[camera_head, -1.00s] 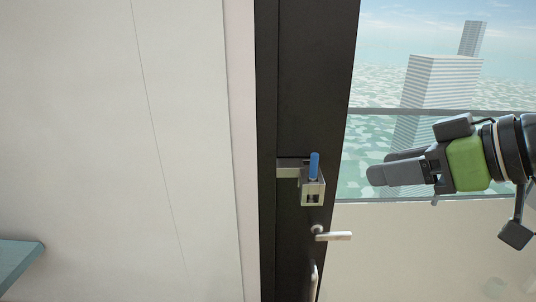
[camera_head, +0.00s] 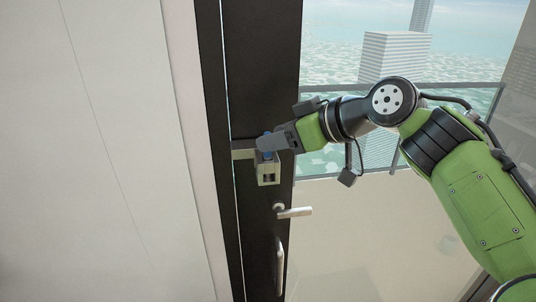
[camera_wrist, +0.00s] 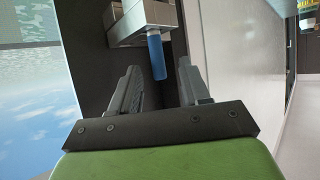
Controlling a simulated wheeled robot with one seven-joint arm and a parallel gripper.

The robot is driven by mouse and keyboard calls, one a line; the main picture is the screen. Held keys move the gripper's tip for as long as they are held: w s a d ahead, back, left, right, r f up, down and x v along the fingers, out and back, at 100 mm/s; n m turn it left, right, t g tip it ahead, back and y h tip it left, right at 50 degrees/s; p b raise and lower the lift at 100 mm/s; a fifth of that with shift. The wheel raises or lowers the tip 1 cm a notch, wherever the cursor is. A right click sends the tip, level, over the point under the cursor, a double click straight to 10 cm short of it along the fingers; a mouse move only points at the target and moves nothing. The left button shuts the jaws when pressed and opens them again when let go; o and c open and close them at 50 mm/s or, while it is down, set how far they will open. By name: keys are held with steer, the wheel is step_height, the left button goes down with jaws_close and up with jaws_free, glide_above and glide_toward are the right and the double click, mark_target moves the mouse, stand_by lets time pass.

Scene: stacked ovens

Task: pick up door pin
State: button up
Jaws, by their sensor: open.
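The door pin (camera_head: 268,154) is a blue upright peg in a grey metal latch bracket (camera_head: 268,174) on the dark door frame. In the wrist view the blue pin (camera_wrist: 156,56) sticks out of the bracket (camera_wrist: 142,24) and lies between the two fingers, nearer the left-to-middle of the gap. My gripper (camera_head: 272,143) is at the pin in the head view, its fingers hiding part of it. In the wrist view my gripper (camera_wrist: 158,85) is open, with a gap visible on both sides of the pin.
A silver door handle (camera_head: 294,212) and a vertical pull bar (camera_head: 280,266) are below the bracket. The dark door frame (camera_head: 262,60) stands beside a pale wall (camera_head: 110,150). A glass railing (camera_head: 470,88) is behind my arm.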

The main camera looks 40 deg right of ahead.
steer(key=shift+x, duration=0.85)
steer(key=shift+s+d+r, duration=0.1)
steer(key=shift+s, duration=0.1)
steer(key=c, duration=0.3)
steer(key=shift+w, duration=0.1)
jaws_close()
